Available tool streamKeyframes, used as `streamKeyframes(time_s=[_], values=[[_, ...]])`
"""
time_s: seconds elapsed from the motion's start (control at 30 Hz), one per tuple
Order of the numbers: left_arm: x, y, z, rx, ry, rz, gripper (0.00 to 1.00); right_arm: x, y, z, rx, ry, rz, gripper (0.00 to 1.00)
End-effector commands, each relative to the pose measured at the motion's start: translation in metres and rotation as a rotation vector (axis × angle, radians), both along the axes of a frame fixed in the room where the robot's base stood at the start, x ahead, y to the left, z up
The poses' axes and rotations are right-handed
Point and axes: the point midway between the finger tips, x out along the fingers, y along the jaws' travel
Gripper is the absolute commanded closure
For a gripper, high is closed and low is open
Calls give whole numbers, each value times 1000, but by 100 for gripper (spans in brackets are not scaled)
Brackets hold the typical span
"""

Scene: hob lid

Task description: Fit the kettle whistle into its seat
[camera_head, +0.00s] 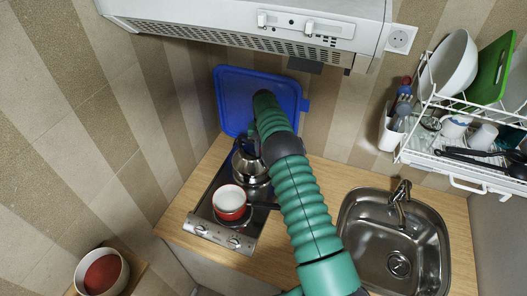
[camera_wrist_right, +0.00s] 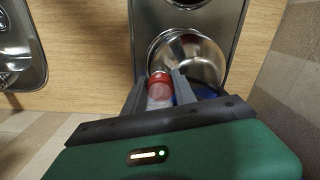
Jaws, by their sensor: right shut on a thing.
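The steel kettle (camera_head: 248,168) stands on the back part of the hob (camera_head: 203,222), partly covered by my green right arm. It also shows in the right wrist view (camera_wrist_right: 190,55), just beyond my fingertips. My right gripper (camera_wrist_right: 160,80) is shut on the whistle (camera_wrist_right: 159,90), a small piece with a red band and a paler lower part. The whistle overlaps the kettle's near edge in that view. I cannot tell whether they touch, and the seat is not clearly visible. In the head view my right gripper is hidden behind its arm. My left gripper is not in view.
A blue hob lid (camera_head: 238,92) stands raised against the wall behind the kettle. A red pot (camera_head: 229,203) with pale contents sits at the hob's front. A steel sink (camera_head: 420,232) is to the right, and a dish rack (camera_head: 470,165) above it. The extractor hood (camera_head: 270,25) overhangs.

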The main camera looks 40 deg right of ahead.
Motion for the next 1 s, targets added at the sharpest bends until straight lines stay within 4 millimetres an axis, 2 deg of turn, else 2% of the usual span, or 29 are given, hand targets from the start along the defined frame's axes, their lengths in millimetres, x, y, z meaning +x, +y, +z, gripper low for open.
streamKeyframes(time_s=[0.07,0.1,0.27,0.8,0.93,1.0], values=[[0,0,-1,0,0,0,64,-4,0,-6,4,12,-2,100],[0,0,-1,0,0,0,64,-4,0,-6,4,12,-2,65],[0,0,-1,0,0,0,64,-3,0,-4,3,8,-1,44],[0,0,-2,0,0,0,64,-2,0,2,1,2,-1,42],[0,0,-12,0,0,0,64,-1,-1,19,0,-1,-1,42],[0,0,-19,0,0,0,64,-1,-1,36,-1,-4,0,42]])
